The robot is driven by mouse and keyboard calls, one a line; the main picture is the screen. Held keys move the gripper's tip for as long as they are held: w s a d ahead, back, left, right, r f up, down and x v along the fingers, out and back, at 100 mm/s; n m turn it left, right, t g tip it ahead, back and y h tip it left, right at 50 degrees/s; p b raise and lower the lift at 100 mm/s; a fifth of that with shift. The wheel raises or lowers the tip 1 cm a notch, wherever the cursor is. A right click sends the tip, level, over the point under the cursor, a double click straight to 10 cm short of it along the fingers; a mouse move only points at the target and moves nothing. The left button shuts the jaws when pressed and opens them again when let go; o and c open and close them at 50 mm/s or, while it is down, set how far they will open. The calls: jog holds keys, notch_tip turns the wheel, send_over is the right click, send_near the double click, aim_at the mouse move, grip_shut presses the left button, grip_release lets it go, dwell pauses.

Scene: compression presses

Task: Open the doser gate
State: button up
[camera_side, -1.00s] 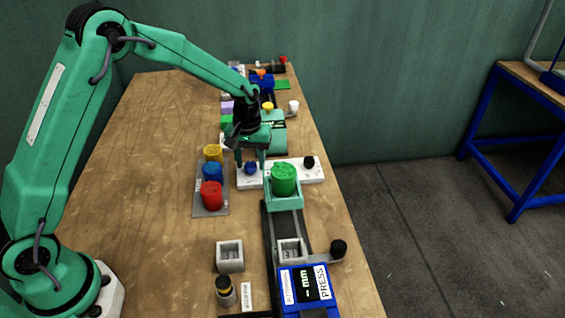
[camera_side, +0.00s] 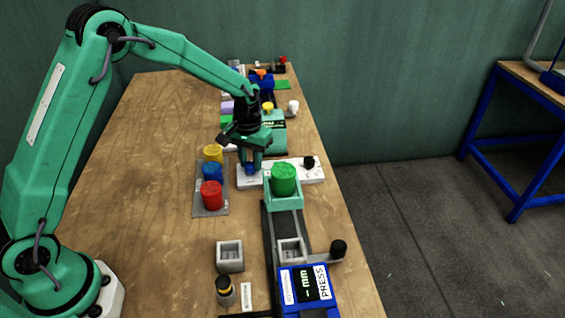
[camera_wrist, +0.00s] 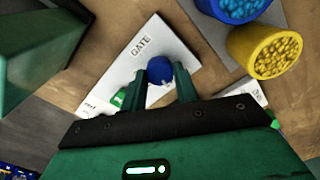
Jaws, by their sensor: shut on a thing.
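The doser gate control is a white plate (camera_side: 310,171) with a blue knob (camera_side: 250,169) at its left part and a black knob (camera_side: 309,162) at its right end. In the wrist view the plate (camera_wrist: 178,48) carries the label GATE (camera_wrist: 141,46) near the blue knob (camera_wrist: 160,70). My gripper (camera_side: 250,166) is down over the plate, and its fingers are shut on the blue knob. The wrist view shows my gripper (camera_wrist: 161,80) with one finger on each side of it. A green container (camera_side: 284,179) stands in front of the plate's right part.
Yellow (camera_side: 213,153), blue (camera_side: 212,173) and red (camera_side: 211,194) cups of pellets stand on a grey tray (camera_side: 202,212) left of the plate. A blue press unit (camera_side: 304,287) stands at the front. Bare table lies to the left.

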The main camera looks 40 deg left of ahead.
aim_at(252, 164)
jog(key=m, duration=0.7)
jog(key=shift+d+r, duration=0.1)
jog(key=m, duration=0.7)
jog(key=shift+m, duration=0.4)
jog(key=o, duration=1)
notch_tip(252, 164, up, 7)
jog(key=shift+r, duration=0.4)
